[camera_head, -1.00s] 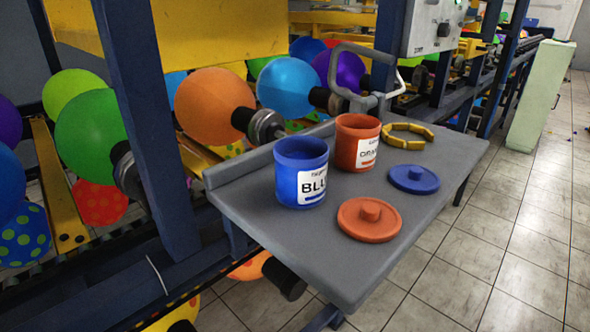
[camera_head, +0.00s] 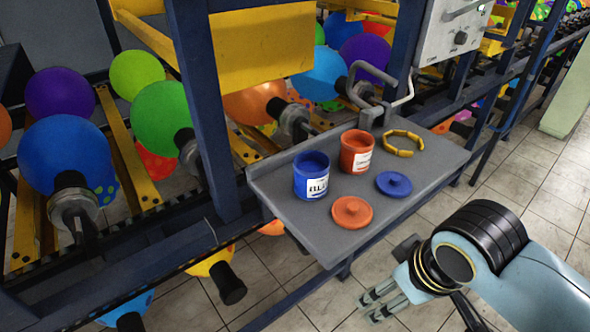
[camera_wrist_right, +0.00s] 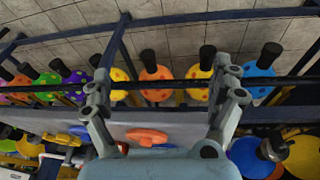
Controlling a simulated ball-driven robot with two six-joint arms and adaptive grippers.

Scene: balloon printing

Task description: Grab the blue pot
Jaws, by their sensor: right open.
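The blue pot (camera_head: 311,176) stands upright and open on the grey table (camera_head: 325,243), with a white label on its front. The orange pot (camera_head: 356,152) stands just behind it to the right. The orange lid (camera_head: 352,212) and the blue lid (camera_head: 394,184) lie flat in front of the pots. My right gripper (camera_head: 371,306) is open and empty, off the table's front edge, apart from the blue pot. In the right wrist view its two fingers (camera_wrist_right: 163,88) are spread wide, with the orange lid (camera_wrist_right: 147,136) beyond them. My left gripper is not in view.
A yellow ring (camera_head: 402,143) lies at the table's back right, near a grey bent handle (camera_head: 382,85). A blue post (camera_head: 205,100) and a conveyor rack with balloons (camera_head: 160,118) stand left of the table. Tiled floor in front is free.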

